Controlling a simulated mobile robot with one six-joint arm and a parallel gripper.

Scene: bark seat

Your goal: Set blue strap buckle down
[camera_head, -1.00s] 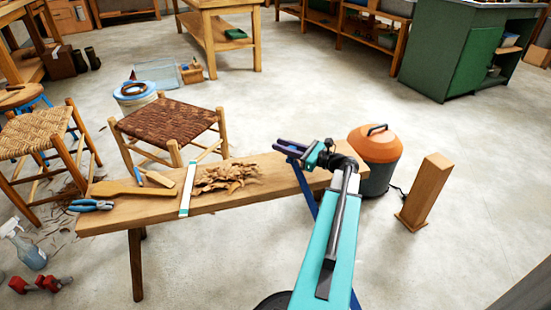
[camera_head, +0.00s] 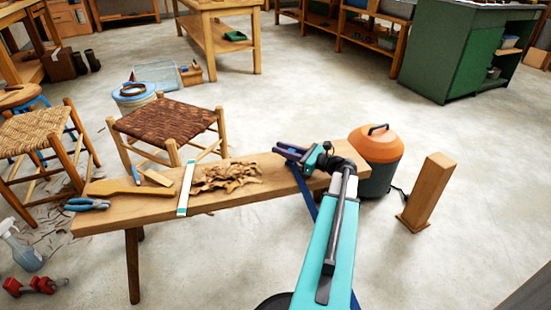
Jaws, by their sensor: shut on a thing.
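My gripper (camera_head: 284,150) is over the right part of the wooden bench (camera_head: 150,208), with its dark fingers pointing left. It is shut on the blue strap (camera_head: 303,186), which slopes down to the right from just below the fingers and passes behind my teal arm. The buckle itself is too small and too covered by the fingers to make out. The gap between the gripper and the bench top is small, and I cannot tell whether the strap touches the bench.
On the bench lie bark shavings (camera_head: 226,174), a pale strip (camera_head: 186,188), a wooden paddle (camera_head: 125,188) and blue-handled pliers (camera_head: 88,204). A woven stool (camera_head: 167,121) is behind.

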